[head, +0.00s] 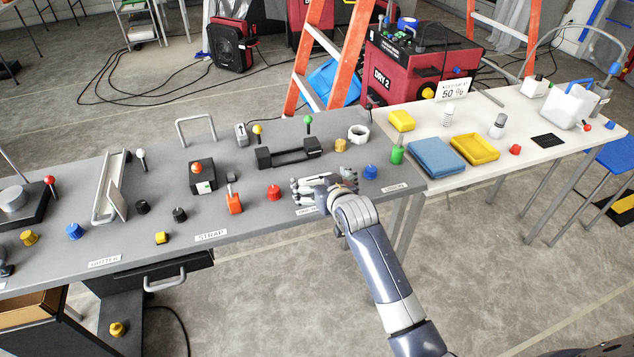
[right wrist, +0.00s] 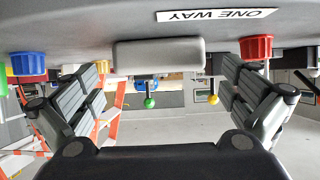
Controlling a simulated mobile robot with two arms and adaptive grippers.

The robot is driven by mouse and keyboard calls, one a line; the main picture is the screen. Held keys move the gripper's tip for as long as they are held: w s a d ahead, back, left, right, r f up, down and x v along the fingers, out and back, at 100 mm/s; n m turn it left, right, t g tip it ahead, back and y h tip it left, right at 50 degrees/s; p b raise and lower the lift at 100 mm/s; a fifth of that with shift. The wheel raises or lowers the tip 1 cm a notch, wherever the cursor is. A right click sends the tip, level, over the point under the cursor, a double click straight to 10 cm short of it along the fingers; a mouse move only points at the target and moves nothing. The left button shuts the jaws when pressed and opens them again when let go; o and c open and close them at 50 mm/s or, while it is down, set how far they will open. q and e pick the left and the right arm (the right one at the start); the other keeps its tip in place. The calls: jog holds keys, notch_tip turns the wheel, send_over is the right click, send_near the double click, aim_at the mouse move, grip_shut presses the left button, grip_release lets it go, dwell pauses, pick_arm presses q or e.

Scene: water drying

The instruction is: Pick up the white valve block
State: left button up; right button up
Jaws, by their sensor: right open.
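The white valve block (right wrist: 158,54) shows in the right wrist view as a pale, rounded-edged block on the grey bench, behind the "ONE WAY" label. That view is upside down. My right gripper (head: 318,186) is open over the front part of the grey bench in the head view. In the wrist view its two fingers (right wrist: 164,70) stand apart, one toward each end of the block, with no contact visible. In the head view I cannot clearly tell the block from the gripper covering it. My left gripper is not in view.
A red knob (head: 273,192) stands left of the right gripper and a blue knob (head: 371,172) right of it.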

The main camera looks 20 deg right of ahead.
jog(key=shift+x, duration=1.35)
jog(key=shift+c, duration=0.6)
jog(key=c, duration=1)
jog(key=shift+o, duration=0.2)
jog(key=shift+r, duration=0.1)
